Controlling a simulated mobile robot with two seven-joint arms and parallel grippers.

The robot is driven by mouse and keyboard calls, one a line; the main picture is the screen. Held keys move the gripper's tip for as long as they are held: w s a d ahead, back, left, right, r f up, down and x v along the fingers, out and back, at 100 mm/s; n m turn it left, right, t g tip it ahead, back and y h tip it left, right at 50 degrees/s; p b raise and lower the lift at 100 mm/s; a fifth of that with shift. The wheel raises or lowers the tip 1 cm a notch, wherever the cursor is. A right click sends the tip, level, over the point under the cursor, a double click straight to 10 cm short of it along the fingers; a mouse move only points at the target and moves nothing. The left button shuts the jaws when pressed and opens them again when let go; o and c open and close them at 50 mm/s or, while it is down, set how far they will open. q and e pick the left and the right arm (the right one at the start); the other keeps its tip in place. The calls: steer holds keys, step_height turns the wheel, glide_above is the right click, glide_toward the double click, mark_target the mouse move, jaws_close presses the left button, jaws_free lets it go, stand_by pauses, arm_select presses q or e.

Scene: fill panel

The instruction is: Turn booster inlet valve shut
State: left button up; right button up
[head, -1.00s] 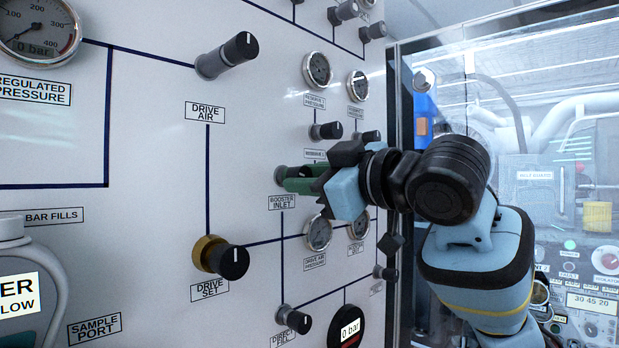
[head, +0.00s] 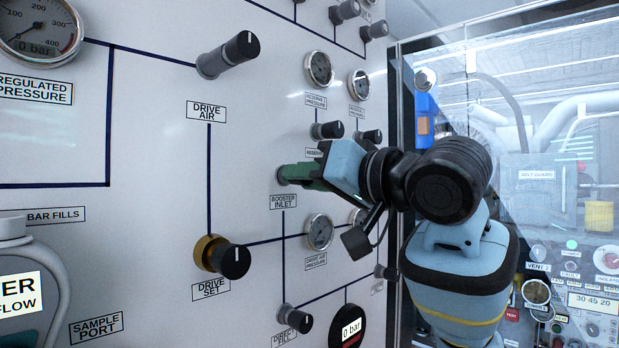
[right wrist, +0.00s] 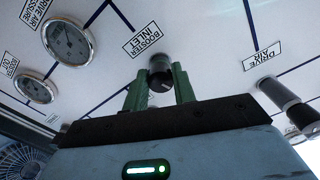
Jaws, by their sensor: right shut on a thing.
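The booster inlet valve is a small dark knob on the white panel above the BOOSTER INLET label (head: 283,202). In the right wrist view the knob (right wrist: 160,74) sits between the two green fingers of my right gripper (right wrist: 160,88). In the head view the right gripper (head: 294,174) reaches the panel from the right, and its fingers cover most of the knob. The fingers are shut on the knob. The knob's pointer mark is hidden in the head view and too small to read in the wrist view. My left gripper is not in view.
The drive air knob (head: 228,56) and drive set knob (head: 222,257) stick out on the left. The direct fill knob (head: 294,319) is below, a gauge (head: 320,231) below right, and two knobs (head: 328,131) above. A clear-fronted cabinet (head: 540,130) stands at right.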

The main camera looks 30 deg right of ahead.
steer(key=m, duration=0.3)
steer(key=shift+m, duration=0.5)
steer(key=o, duration=1)
steer(key=shift+v, duration=3.9)
